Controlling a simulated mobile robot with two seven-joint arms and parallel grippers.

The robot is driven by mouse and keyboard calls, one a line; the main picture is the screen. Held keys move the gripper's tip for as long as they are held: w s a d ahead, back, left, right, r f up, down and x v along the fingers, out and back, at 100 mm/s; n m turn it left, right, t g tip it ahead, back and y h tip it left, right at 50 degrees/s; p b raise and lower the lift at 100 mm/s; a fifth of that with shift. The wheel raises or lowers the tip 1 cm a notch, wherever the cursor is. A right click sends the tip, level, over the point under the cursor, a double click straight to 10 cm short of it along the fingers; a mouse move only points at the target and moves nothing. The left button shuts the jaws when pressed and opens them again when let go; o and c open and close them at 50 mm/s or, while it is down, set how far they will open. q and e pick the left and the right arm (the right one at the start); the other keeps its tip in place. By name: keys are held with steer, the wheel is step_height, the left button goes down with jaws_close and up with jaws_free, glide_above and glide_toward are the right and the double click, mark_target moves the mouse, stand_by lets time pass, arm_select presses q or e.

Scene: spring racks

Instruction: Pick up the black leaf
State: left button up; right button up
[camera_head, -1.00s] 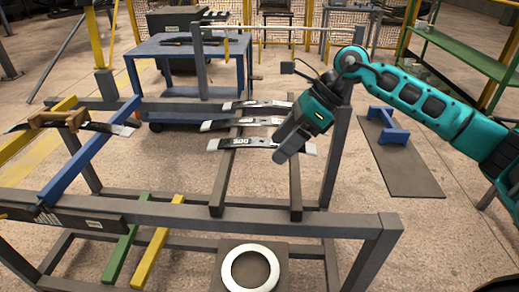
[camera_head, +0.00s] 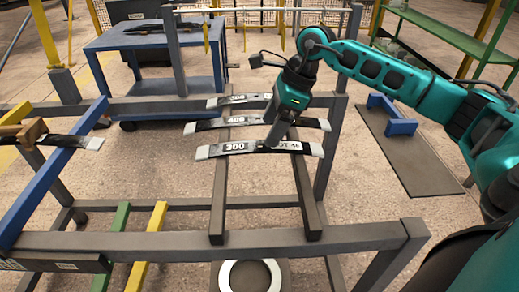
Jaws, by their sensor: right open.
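Three black leaves with pale ends lie across two dark rails of the grey rack. The nearest leaf (camera_head: 237,148) bears a white number that looks like 300. The middle leaf (camera_head: 237,121) is marked 400, and the far leaf (camera_head: 236,100) has a number too small to read surely. My right gripper (camera_head: 272,143) is open and points down at the nearest leaf, right of its number. Its fingers hide part of that leaf; I cannot tell whether they touch it. Another dark leaf (camera_head: 70,141) lies at the left by a wooden block. My left gripper is not in view.
The rack's front beam (camera_head: 150,243) runs below the leaves. A blue bar (camera_head: 55,175) slopes at the left. A blue table (camera_head: 150,36) stands behind, and a blue stand (camera_head: 392,115) sits on a dark mat at right.

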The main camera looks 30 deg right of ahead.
mark_target(261, 145)
steer(key=x, duration=0.6)
steer(key=shift+b, duration=0.4)
steer(key=shift+r, duration=0.1)
jaws_close()
steer(key=shift+r, duration=0.1)
stand_by(0.4)
